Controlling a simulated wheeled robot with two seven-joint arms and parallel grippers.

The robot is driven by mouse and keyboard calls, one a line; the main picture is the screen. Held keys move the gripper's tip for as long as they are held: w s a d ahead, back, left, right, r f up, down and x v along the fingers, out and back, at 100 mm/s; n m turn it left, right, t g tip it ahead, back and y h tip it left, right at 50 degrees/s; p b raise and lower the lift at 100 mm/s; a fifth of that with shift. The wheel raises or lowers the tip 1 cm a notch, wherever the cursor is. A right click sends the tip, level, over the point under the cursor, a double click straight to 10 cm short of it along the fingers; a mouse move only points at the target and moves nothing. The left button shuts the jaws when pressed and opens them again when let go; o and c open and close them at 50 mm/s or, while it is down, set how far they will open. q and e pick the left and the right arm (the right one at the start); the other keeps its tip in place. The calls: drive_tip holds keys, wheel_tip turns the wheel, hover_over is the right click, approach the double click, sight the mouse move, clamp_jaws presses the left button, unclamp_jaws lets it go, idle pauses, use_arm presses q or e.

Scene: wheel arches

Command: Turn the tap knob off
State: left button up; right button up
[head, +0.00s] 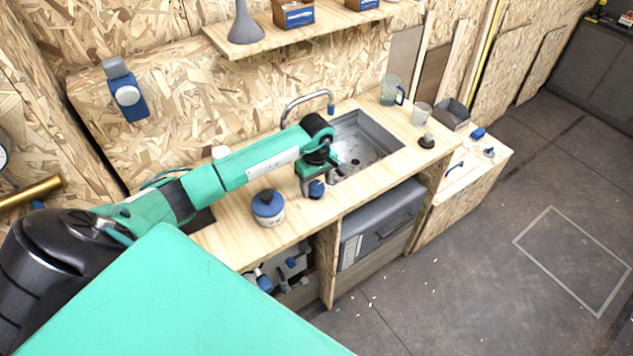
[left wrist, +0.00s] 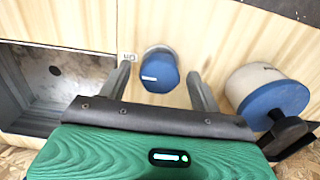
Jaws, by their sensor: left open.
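The tap knob (left wrist: 160,72) is blue with a white mark and stands on the wooden counter. In the left wrist view it lies between the two fingers of my left gripper (left wrist: 160,85), a little beyond their tips, and I cannot tell whether they touch it. In the head view the knob (head: 316,188) shows just below my left gripper (head: 312,184). My left gripper is open. The curved metal tap (head: 305,98) with a blue tip rises behind the sink (head: 385,140). A small printed label (left wrist: 128,58) is beside the knob. My right gripper is not in view.
A white jar with a blue lid (head: 268,208) stands close to the knob; the jar (left wrist: 265,90) also shows in the left wrist view. A glass mug (head: 389,90), a glass (head: 421,114) and a dark stopper (head: 426,141) are right of the sink. A shelf (head: 300,30) is above.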

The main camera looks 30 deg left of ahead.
use_arm(q)
drive_tip(key=c, duration=1)
drive_tip(key=shift+o, duration=0.2)
drive_tip(key=shift+f+n+b, duration=0.15)
drive_tip(key=shift+n+b, duration=0.15)
drive_tip(key=shift+b, duration=0.55)
drive_tip(key=n+b, duration=0.3)
drive_tip(key=b, duration=0.2)
drive_tip(key=shift+n, duration=0.4)
drive_tip(key=n+b, duration=0.2)
drive_tip(key=n, duration=0.1)
drive_tip(key=shift+n, duration=0.3)
drive_tip(key=n+b, duration=0.2)
drive_tip(key=n, duration=0.1)
drive_tip(key=shift+n+b, duration=0.3)
drive_tip(key=shift+b, duration=0.05)
drive_tip(key=n+b, duration=0.1)
drive_tip(key=n, duration=0.2)
drive_tip(key=shift+b, duration=0.3)
drive_tip(key=shift+r+n+b, duration=0.2)
drive_tip(key=shift+n+b, duration=0.25)
drive_tip(key=shift+n, duration=1.35)
